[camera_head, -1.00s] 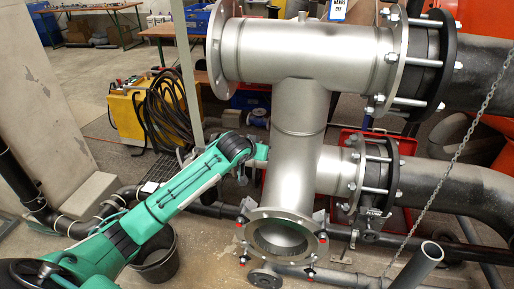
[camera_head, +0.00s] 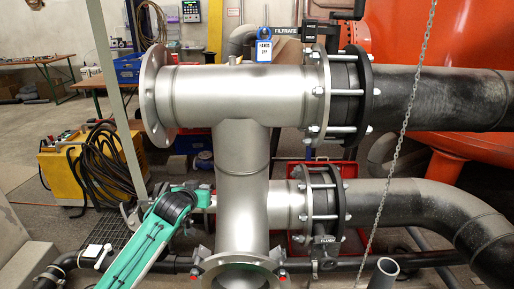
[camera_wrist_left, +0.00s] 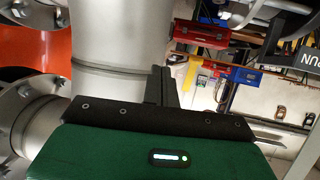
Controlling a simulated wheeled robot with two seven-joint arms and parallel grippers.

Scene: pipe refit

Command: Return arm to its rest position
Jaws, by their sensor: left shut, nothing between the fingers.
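My left arm (camera_head: 150,240), green with a dark joint, comes in from the lower left of the head view. Its joint stands left of the steel tee pipe (camera_head: 243,150); the gripper end is hard to make out there. In the left wrist view my left gripper (camera_wrist_left: 160,88) shows short black fingers, shut and empty, beyond the green housing. The steel pipe (camera_wrist_left: 108,35) rises just left of the fingers there; I cannot tell the gap. My right gripper is not in view.
Left of the pipe stand a yellow cart with coiled hoses (camera_head: 100,165) and a table (camera_head: 40,62). Dark pipes (camera_head: 440,95) run right, with a hanging chain (camera_head: 405,125) before them. A flange (camera_wrist_left: 38,105) is close at the left in the wrist view.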

